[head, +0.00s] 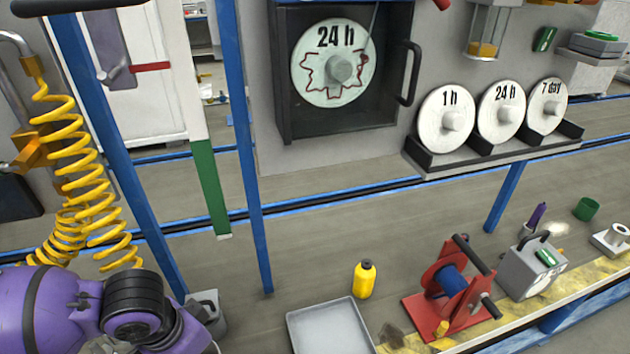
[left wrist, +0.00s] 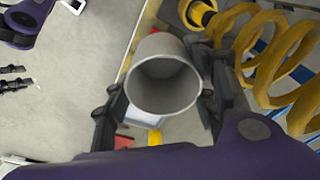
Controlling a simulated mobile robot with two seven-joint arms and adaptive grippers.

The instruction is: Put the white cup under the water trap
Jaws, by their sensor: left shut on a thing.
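The white cup (left wrist: 163,84) sits between the two black fingers of my left gripper (left wrist: 160,98) in the left wrist view. The fingers are shut on its sides, and its open mouth faces the camera; it looks empty. In the head view my left gripper (head: 205,325) is low at the left, partly hidden by my purple arm, with a pale grey edge beside it that may be the cup. A clear vessel with an amber bottom (head: 482,45), possibly the water trap, hangs on the panel at the upper right.
A yellow coiled hose (head: 80,185) hangs beside my left arm. Blue posts (head: 245,140) stand between it and the panel. A grey tray (head: 330,328), yellow bottle (head: 365,279), red reel (head: 450,285) and grey box (head: 530,268) stand at the front.

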